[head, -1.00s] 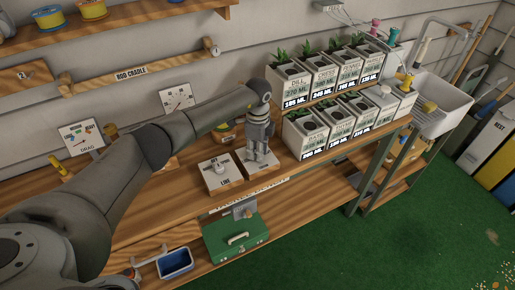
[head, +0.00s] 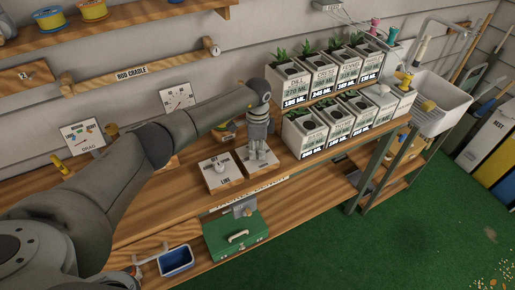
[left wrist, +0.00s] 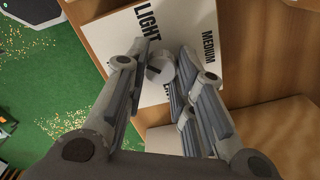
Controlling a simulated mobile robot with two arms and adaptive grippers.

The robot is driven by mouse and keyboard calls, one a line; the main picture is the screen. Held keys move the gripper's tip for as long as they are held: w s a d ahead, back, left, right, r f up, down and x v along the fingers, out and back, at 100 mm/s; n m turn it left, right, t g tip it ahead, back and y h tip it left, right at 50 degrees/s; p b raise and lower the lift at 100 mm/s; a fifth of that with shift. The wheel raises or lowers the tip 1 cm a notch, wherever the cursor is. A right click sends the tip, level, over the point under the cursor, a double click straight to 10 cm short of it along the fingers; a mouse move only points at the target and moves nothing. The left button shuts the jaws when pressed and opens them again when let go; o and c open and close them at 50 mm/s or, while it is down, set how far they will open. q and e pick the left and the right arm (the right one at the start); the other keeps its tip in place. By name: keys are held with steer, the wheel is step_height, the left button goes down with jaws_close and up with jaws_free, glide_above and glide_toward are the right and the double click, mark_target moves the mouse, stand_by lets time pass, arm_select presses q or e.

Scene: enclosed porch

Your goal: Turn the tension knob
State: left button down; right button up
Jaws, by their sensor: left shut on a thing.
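The tension knob (left wrist: 160,68) is a small pale grey round knob on a white panel (left wrist: 115,30) marked LIGHT and MEDIUM in the left wrist view. My left gripper (left wrist: 163,58) points down over it, with its fingers on either side, shut on the knob. A further word on the panel is partly covered by the fingers. In the head view, my left gripper (head: 258,157) stands over the right one of two small white boxes on the wooden bench (head: 185,200); the fingers hide the knob there. My right gripper is not in view.
Several labelled plant pots (head: 305,140) stand close on the right and on a shelf behind. A green toolbox (head: 236,238) and a blue tray (head: 175,261) are below.

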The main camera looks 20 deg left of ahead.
mark_target(257, 151)
arm_select(q)
steer(key=c, duration=1.2)
jaws_free()
steer(key=shift+r, duration=0.15)
step_height(257, 151, up, 12)
